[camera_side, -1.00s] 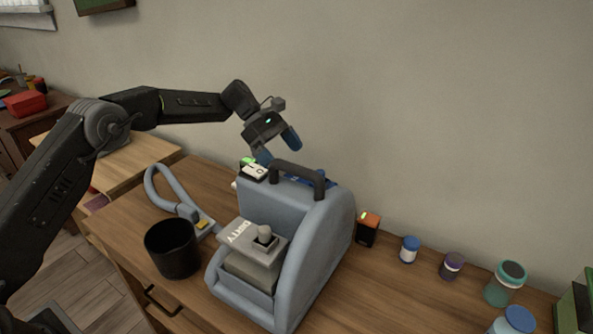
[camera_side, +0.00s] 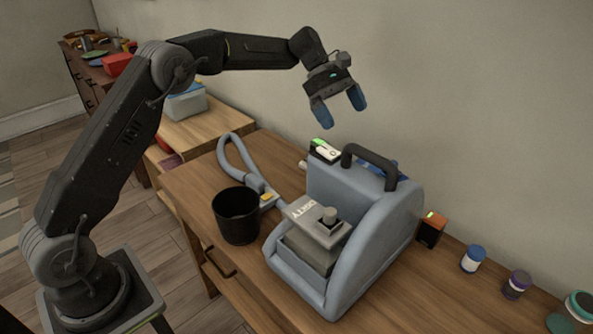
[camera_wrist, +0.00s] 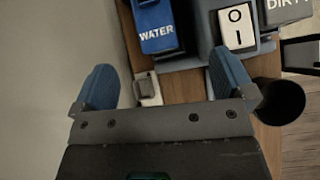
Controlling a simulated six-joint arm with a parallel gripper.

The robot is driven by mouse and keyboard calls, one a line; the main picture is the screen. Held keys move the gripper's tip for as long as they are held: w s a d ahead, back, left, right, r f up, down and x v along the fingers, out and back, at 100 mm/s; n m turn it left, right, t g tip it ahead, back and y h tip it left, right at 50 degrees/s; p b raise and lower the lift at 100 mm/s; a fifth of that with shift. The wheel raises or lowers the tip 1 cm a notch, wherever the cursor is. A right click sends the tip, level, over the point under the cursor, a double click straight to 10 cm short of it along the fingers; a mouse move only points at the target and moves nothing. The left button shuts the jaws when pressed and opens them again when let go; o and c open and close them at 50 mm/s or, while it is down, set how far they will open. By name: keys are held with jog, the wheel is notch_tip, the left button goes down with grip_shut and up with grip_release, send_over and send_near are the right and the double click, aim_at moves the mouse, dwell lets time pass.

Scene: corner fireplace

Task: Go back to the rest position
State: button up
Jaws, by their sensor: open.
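My gripper (camera_side: 339,108) is open and empty, raised in the air above the back of a blue-grey cleaning machine (camera_side: 385,235). Its two blue fingers point down and stand apart from the machine. In the wrist view my gripper (camera_wrist: 165,82) shows its fingers spread wide with nothing between them.
The machine has a black handle (camera_side: 370,163) and a tank marked DIRTY (camera_side: 303,212). A black cup (camera_side: 236,216) and a looped hose (camera_side: 232,158) are beside it. A black and orange block (camera_side: 431,231) and several jars line the wall side. Air above the table is clear.

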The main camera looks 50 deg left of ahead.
jog(key=s+r+m+t+y, duration=0.15)
jog(key=s+r+m, duration=0.3)
jog(key=s, duration=0.45)
jog(key=s+r+m+t+y, duration=0.1)
jog(key=s+r+m+y, duration=0.3)
jog(key=s, duration=0.5)
jog(key=s+f+m+t+y, duration=0.1)
jog(key=s+m, duration=0.3)
jog(key=s, duration=0.6)
jog(key=s+a+f+m+t+y, duration=0.1)
jog(key=s+f+m, duration=0.3)
jog(key=s, duration=0.5)
jog(key=shift+s+a+f+t+y, duration=0.3)
jog(key=shift+s+f+t+y, duration=0.05)
jog(key=shift+t+y, duration=0.1)
